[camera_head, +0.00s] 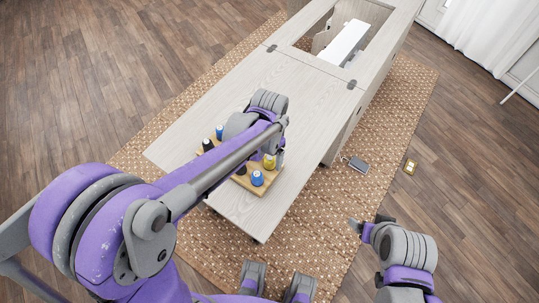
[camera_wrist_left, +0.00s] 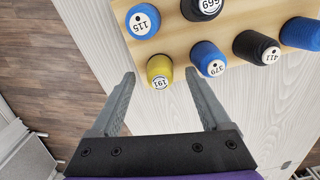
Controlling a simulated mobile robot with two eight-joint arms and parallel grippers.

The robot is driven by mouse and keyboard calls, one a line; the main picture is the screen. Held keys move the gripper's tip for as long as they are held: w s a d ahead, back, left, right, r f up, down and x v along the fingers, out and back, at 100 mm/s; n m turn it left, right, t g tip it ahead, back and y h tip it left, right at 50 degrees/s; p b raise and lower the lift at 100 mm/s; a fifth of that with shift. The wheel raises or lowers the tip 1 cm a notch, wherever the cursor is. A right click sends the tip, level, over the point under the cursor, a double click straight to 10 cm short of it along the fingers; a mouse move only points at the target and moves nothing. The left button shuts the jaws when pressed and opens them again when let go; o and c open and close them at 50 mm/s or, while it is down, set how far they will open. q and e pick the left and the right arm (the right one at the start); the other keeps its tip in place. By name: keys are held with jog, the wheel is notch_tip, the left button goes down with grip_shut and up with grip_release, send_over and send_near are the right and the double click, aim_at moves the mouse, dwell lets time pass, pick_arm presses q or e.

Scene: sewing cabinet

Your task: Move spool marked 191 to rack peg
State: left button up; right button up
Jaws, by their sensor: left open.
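The yellow spool marked 191 (camera_wrist_left: 159,72) stands at the edge of the wooden rack (camera_wrist_left: 174,46) in the left wrist view; it also shows in the head view (camera_head: 269,162). My left gripper (camera_wrist_left: 160,80) is open, its two fingers on either side of the yellow spool with visible gaps, holding nothing. In the head view my left arm hides part of the rack, and no bare peg can be made out. My right gripper (camera_head: 356,226) is low at the right, away from the table; its jaws are too small to read.
Blue spools 115 (camera_wrist_left: 142,20) and 379 (camera_wrist_left: 207,58) and black spools 569 (camera_wrist_left: 202,8) and 411 (camera_wrist_left: 257,47) crowd the rack. The pale cabinet top (camera_head: 300,88) is clear behind it. A grey pedal (camera_head: 356,164) lies on the rug.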

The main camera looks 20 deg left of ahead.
pick_arm(q)
jog(key=shift+r, duration=0.1)
notch_tip(320, 180, up, 11)
jog(key=p, duration=0.1)
jog(key=shift+f, duration=0.2)
dwell(0.6)
jog(key=s+a+f+n+t+p, duration=0.1)
jog(key=s+a+n+t, duration=0.1)
jog(key=s, duration=0.5)
jog(key=s+a+f+n+t+p, duration=0.1)
jog(key=s+a+n+t, duration=0.2)
jog(key=s, duration=0.4)
jog(key=shift+a+n+p, duration=0.35)
jog(key=shift+a+n, duration=0.25)
jog(key=shift+a, duration=0.2)
